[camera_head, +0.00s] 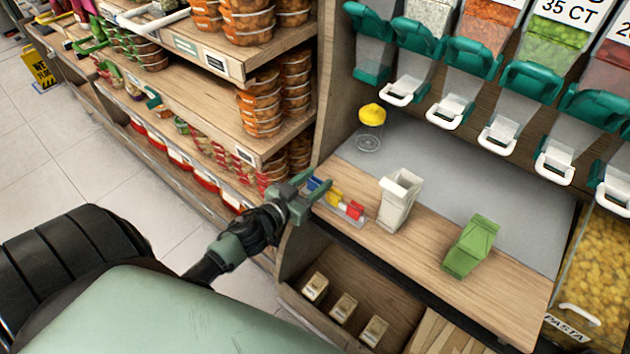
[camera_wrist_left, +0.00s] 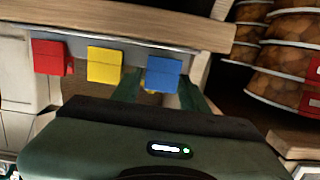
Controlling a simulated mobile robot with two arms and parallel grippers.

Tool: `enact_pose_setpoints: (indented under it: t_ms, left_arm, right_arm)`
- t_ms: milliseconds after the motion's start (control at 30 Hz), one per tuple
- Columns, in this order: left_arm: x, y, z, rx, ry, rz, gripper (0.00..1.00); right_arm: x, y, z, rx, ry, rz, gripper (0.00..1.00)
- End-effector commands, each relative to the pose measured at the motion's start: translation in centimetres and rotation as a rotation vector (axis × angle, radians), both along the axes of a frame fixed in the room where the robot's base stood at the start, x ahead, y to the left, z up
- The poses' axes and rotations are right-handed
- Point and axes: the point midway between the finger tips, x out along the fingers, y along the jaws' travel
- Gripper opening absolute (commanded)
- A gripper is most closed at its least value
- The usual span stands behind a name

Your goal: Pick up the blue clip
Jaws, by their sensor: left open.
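The blue clip (camera_head: 319,185) is at the left end of a clear holder (camera_head: 350,213) on the wooden counter. The yellow clip (camera_head: 334,198) and red clip (camera_head: 355,210) stand to its right. My left gripper (camera_head: 316,184) is open at the blue clip, with its green fingers on either side of it. In the left wrist view, the blue clip (camera_wrist_left: 164,71) shows ahead between the fingers, beyond the gripper body. The yellow clip (camera_wrist_left: 104,64) and red clip (camera_wrist_left: 49,58) are to its left. Whether a finger touches the blue clip cannot be told. My right gripper is not in view.
A yellow item (camera_head: 372,115) sits on a wire stand behind.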

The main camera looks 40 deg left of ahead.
Motion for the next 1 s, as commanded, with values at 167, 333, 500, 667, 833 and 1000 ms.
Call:
enact_pose_setpoints:
  t_ms: [167,333,500,667,833,1000]
  left_arm:
    - [2.5,-0.2,-0.4,0.0,-0.001,0.001,0.44]
    - [3.0,-0.3,-0.6,-0.002,0.0,0.0,0.44]
    - [2.9,-0.3,-0.6,-0.001,0.001,0.0,0.33]
    - [2.9,-0.3,-0.6,-0.001,0.001,0.0,0.0]
    - [2.9,-0.3,-0.6,-0.001,0.001,0.0,0.0]
    - [2.9,-0.2,0.0,0.001,0.0,0.0,0.0]
  right_arm:
    - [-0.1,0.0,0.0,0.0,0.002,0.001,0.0]
    - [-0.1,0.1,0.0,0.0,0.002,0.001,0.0]
    - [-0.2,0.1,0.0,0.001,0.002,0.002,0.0]
    - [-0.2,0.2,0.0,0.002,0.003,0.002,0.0]
    - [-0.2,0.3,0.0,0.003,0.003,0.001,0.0]
    - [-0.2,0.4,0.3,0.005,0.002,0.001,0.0]
